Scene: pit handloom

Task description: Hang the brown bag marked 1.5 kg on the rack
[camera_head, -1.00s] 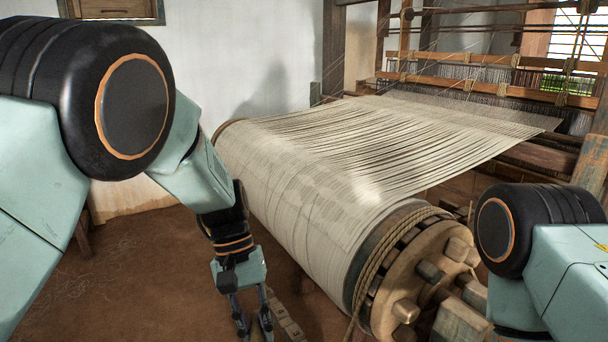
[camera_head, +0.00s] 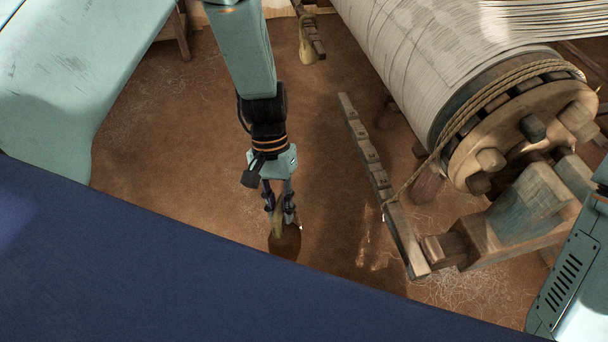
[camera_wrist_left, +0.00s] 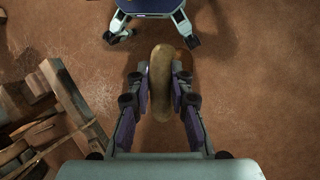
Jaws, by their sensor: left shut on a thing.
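My left gripper (camera_head: 281,218) points down over the brown floor, shut on a small tan-brown bag (camera_head: 278,229). In the left wrist view the bag (camera_wrist_left: 160,82) shows as a long rounded shape between the two fingers (camera_wrist_left: 160,95). No mark on it can be read. A wooden rail with several pegs or notches (camera_head: 367,154), which looks like the rack, runs beside the loom to the right of the gripper, apart from the bag. My right gripper is out of view.
The loom's cloth roll (camera_head: 400,60) and its wooden end wheel (camera_head: 525,135) stand at the upper right, with a rope (camera_head: 470,115). A pale bag-like thing (camera_head: 307,50) hangs at a wooden bar at the top. The floor (camera_head: 180,140) around the gripper is bare.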

